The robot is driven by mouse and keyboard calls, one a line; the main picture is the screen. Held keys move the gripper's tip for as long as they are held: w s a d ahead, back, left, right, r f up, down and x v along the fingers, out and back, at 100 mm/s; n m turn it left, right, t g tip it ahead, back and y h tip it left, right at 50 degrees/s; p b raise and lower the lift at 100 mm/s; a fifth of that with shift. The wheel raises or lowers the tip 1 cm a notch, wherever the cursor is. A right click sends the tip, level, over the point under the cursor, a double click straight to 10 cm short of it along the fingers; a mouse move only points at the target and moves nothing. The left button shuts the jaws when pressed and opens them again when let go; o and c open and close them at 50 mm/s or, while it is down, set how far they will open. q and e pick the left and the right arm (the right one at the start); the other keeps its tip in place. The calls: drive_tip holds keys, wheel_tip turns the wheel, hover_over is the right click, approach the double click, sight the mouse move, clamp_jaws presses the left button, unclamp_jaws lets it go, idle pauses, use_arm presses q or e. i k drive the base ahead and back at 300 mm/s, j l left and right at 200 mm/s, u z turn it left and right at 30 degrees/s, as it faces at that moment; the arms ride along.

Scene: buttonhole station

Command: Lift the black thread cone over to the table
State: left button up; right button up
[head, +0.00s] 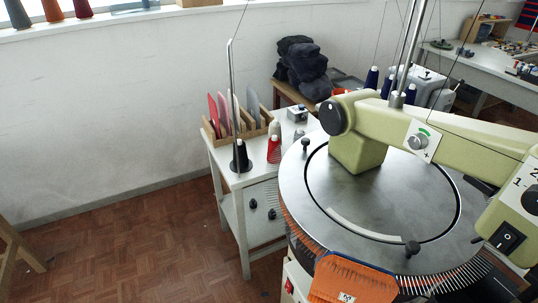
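The black thread cone (240,157) stands upright at the front left of a small white table (225,160). It is close beside a tall thin metal rod (233,95) that rises from about the same spot. A red thread cone (274,150) stands to its right, with a pale cone (275,129) just behind. Neither of my grippers shows in the head view, so nothing is seen holding the black cone. Another white table (465,65) stands at the back right.
A wooden rack of coloured cards (232,122) stands behind the cones. A round machine plate (380,200) with a green arm (455,135) fills the right. An orange knitted piece (350,282) hangs at its front rim. The parquet floor (130,240) at left is mostly clear.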

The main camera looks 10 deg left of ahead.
sight(243, 158)
drive_tip(key=i+j+z, duration=0.1)
drive_tip(key=z, duration=0.3)
drive_tip(key=j+z, duration=0.45)
drive_tip(key=i+j+z, duration=0.1)
drive_tip(key=z, duration=0.3)
drive_tip(key=j+z, duration=0.55)
drive_tip(key=z, duration=0.3)
drive_tip(key=k, duration=0.05)
